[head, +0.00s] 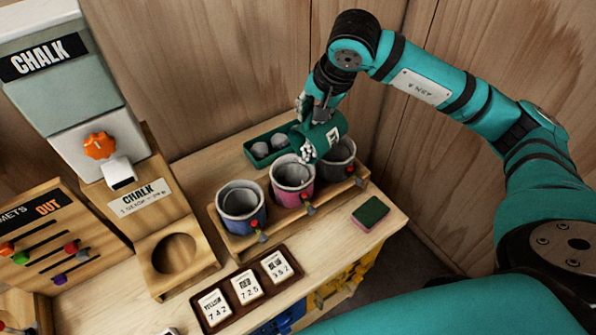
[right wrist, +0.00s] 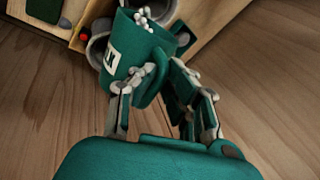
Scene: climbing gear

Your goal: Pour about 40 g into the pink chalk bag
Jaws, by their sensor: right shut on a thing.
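The pink chalk bag (head: 297,198) stands in the middle of a wooden rack, with a blue bag (head: 243,222) to its left and a dark grey bag (head: 340,172) to its right. My right gripper (head: 312,108) is shut on a green cup (head: 329,133) with a white label. The cup is tilted, its mouth toward and above the pink bag. White chalk lumps (head: 307,152) show at its mouth, and also in the right wrist view (right wrist: 146,17). How much chalk is inside the bag I cannot tell. My left gripper is not in view.
A chalk dispenser (head: 78,110) with an orange knob stands at the left. A green tray (head: 262,160) with round grey things lies behind the rack. A card tray (head: 232,312) and a green sponge-like block (head: 370,212) lie in front. A wooden wall is close behind.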

